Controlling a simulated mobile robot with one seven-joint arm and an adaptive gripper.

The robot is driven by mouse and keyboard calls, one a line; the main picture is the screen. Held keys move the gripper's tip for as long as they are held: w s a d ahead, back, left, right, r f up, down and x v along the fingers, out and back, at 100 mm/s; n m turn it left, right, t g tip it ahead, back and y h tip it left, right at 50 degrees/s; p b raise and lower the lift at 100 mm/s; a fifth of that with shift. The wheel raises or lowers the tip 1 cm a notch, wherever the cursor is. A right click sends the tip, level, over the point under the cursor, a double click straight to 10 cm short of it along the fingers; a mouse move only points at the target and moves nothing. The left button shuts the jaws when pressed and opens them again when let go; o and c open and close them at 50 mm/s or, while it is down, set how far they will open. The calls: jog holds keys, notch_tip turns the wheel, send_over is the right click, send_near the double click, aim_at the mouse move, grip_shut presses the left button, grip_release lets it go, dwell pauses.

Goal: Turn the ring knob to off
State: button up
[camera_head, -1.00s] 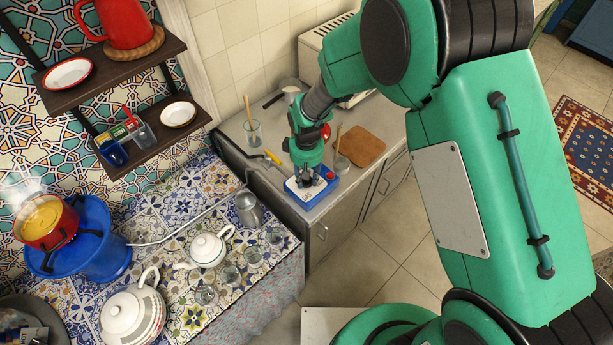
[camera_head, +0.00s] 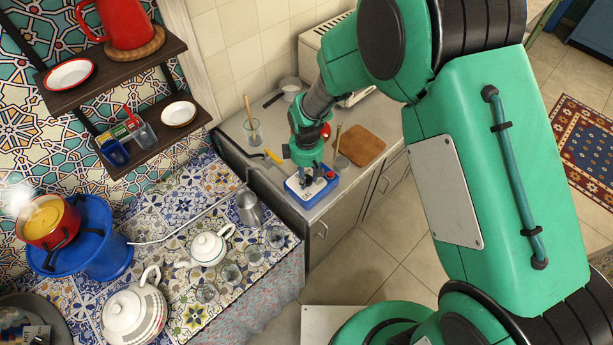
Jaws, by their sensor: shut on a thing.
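The blue box with a pale top (camera_head: 325,193) sits at the near corner of the grey counter. A small red part (camera_head: 331,175) shows on its right side. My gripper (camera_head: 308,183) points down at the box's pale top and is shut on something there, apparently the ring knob. The knob itself is hidden by the fingers and too small to make out, so its setting cannot be read.
A wooden board (camera_head: 361,145), a glass with a stick (camera_head: 252,132) and a yellow-handled tool (camera_head: 273,157) lie around the box on the counter (camera_head: 232,150). A tiled table with a white teapot (camera_head: 209,248), several glasses and a metal jug (camera_head: 249,208) stands to the left.

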aim_at(307, 179)
jog(key=o, duration=1.2)
jog(key=shift+r, duration=0.15)
notch_tip(307, 179, up, 12)
jog(key=shift+f, duration=0.15)
dwell(0.3)
